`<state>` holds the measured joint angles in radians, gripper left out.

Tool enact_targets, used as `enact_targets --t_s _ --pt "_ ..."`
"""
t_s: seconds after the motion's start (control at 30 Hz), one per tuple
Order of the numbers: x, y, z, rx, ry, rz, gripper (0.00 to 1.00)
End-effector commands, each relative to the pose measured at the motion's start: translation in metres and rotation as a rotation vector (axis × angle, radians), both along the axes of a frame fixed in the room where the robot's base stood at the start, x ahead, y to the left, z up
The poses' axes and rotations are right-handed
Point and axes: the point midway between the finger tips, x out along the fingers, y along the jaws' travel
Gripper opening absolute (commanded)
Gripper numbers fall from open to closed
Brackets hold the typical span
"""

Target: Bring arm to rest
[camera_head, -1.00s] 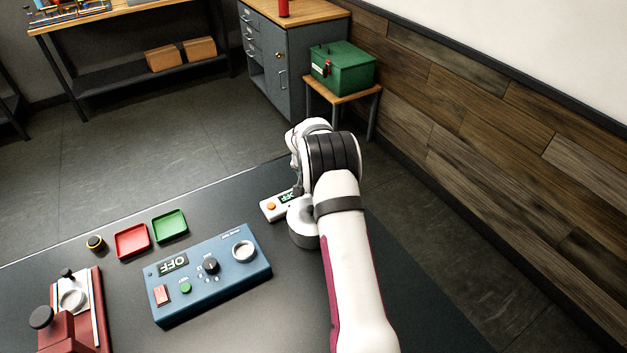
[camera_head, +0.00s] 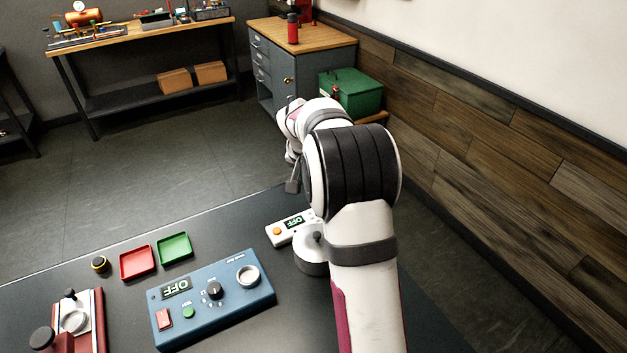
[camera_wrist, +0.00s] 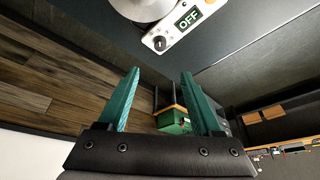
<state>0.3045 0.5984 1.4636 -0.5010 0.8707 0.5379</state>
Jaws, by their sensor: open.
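My gripper (camera_wrist: 159,88) is open and empty in the wrist view, its two teal fingers apart with only floor and a far green box between them. In the head view my arm rises from the lower right and is folded up beyond the table's right part; the fingers are not clearly visible there. A white device (camera_head: 291,228) with an orange button and a display reading OFF lies on the table next to the arm. It also shows in the wrist view (camera_wrist: 183,25), apart from the fingers.
Behind stand a grey cabinet (camera_head: 271,75), a green toolbox (camera_head: 352,91) and a workbench (camera_head: 140,37).

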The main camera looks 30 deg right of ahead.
Motion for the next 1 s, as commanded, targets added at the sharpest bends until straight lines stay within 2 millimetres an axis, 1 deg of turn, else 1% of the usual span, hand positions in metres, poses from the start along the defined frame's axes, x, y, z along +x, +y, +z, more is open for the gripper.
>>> enact_targets --t_s 0.1,0.47,0.53,0.57,0.63,0.67,0.7,0.77,0.8,0.87,0.9,1.0 --pt "-0.001 0.001 0.003 0.0 0.0 0.0 0.66" --pt "-0.002 0.002 0.003 0.002 0.001 0.001 0.66" --pt "-0.012 0.014 0.013 0.014 0.012 0.016 0.66" --pt "-0.022 0.024 0.02 0.025 0.022 0.028 0.66" --pt "-0.061 0.061 0.041 0.065 0.06 0.074 0.66" --pt "-0.084 0.08 0.049 0.087 0.083 0.102 0.66" --pt "-0.117 0.105 0.058 0.121 0.115 0.142 0.66" --pt "-0.17 0.14 0.066 0.175 0.16 0.201 0.66" --pt "-0.205 0.16 0.067 0.208 0.188 0.242 0.66" --pt "-0.253 0.185 0.065 0.258 0.228 0.299 0.66" --pt "-0.282 0.199 0.061 0.288 0.251 0.333 0.66" --pt "-0.335 0.221 0.05 0.345 0.292 0.399 0.66"
